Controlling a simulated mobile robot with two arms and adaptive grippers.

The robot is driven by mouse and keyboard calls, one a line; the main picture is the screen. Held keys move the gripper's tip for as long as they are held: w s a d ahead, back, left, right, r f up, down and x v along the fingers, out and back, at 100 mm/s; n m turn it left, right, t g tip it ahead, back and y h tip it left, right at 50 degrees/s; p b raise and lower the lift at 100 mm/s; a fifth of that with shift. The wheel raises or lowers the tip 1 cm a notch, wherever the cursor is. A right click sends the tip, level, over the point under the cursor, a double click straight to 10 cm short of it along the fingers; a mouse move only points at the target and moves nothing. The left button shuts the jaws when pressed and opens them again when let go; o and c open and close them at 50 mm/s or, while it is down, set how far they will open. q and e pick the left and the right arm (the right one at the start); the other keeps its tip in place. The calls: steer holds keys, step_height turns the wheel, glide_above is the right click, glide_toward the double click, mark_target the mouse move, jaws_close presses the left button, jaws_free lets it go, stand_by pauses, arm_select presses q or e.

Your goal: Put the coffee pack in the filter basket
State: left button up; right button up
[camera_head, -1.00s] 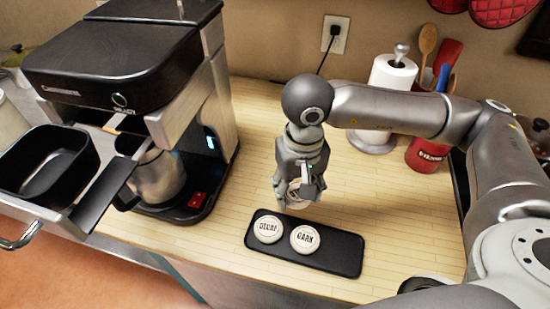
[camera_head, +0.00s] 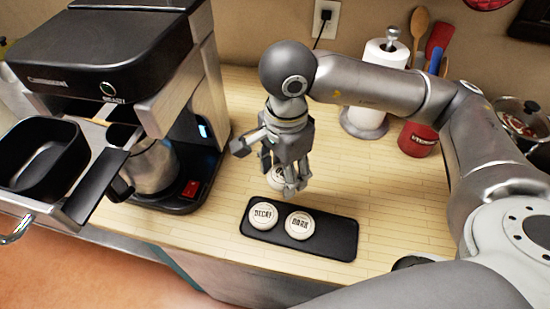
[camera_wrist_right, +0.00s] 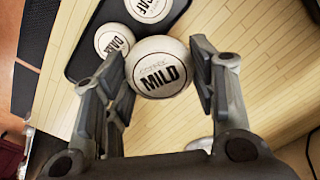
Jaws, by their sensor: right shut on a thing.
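My right gripper (camera_head: 284,186) is above the counter, just behind the black tray. It is shut on a round white coffee pack marked MILD (camera_wrist_right: 162,68), whose label faces the right wrist camera between the two fingers. In the head view the fingers partly hide this pack (camera_head: 274,178). The black filter basket (camera_head: 35,160) is pulled out at the left of the coffee machine (camera_head: 110,50). It is open on top and looks empty, with its dark handle (camera_head: 96,186) pointing right. My left gripper is not in view.
The black tray (camera_head: 338,240) holds the DECAF pack (camera_head: 263,215) and the DARK pack (camera_head: 299,225). A metal pot (camera_head: 150,168) stands in the machine, near the basket handle. A paper towel roll (camera_head: 368,95) and a red utensil holder (camera_head: 417,138) stand behind my right arm.

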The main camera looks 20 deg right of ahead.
mark_target(278, 178)
steer(key=m, duration=0.2)
steer(key=r+m, duration=0.1)
steer(key=m, duration=0.3)
steer(key=shift+s+a+r, duration=0.1)
steer(key=shift+a+r, duration=0.1)
steer(key=shift+a, duration=0.15)
steer(key=m, duration=0.2)
steer(key=r+m, duration=0.1)
steer(key=m, duration=0.3)
steer(key=shift+s+a+r+m, duration=0.15)
steer(key=shift+a+r+m, duration=0.15)
steer(key=shift+m, duration=0.1)
